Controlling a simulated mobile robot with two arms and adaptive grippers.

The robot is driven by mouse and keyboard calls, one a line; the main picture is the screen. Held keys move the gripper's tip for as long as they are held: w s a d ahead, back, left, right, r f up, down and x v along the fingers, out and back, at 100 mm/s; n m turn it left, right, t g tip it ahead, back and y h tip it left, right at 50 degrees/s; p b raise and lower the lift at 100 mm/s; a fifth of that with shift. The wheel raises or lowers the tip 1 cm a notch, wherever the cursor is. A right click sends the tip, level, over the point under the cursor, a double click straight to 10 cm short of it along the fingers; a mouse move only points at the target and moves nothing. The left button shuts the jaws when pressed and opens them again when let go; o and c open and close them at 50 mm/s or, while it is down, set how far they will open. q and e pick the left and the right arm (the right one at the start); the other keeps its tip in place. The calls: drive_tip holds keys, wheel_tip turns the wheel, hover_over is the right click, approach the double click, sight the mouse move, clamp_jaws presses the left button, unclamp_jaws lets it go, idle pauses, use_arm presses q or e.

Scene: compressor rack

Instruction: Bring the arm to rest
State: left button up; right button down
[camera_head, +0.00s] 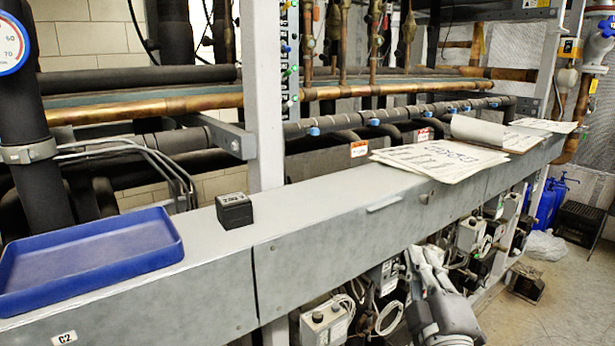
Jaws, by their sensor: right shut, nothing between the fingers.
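My right gripper (418,256) is low in the picture, in front of the grey metal ledge (330,228) and below its top edge. It points up and away, is shut and holds nothing. It is apart from the things on the ledge. My left gripper is not in view. A small black cube (234,211) with a light label on top stands upright on the ledge, left of the middle. An empty blue tray (90,258) lies on the ledge at the far left.
Papers (437,160) and a clipboard (497,134) lie farther right on the ledge. Pipes run behind it, with a grey upright post (264,95). Electrical boxes and cables (325,322) sit below, close to my right arm. Open floor (555,300) shows at the right.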

drive_tip(key=s+d+f+m+g, duration=0.2)
drive_tip(key=s+f+m+g, duration=0.25)
drive_tip(key=f, duration=0.75)
drive_tip(key=s+d+f+m+g, duration=0.1)
drive_tip(key=s+f+m+g, duration=0.3)
drive_tip(key=f, duration=0.8)
drive_tip(key=s+a+f+m+g+y, duration=0.1)
drive_tip(key=s+f+g, duration=0.4)
drive_tip(key=s, duration=0.5)
drive_tip(key=s+a+f+m+g, duration=0.15)
drive_tip(key=s+f+g, duration=0.25)
drive_tip(key=s+f, duration=0.4)
drive_tip(key=s+d+f+g+p, duration=0.1)
drive_tip(key=s+f, duration=0.1)
drive_tip(key=f, duration=1.1)
drive_tip(key=s+f, duration=0.2)
drive_tip(key=f, duration=1.1)
drive_tip(key=s+d+f+g, duration=0.1)
drive_tip(key=s+d+f, duration=0.2)
drive_tip(key=s+f, duration=1.1)
drive_tip(key=shift+s+p, duration=0.45)
drive_tip(key=shift+s, duration=0.45)
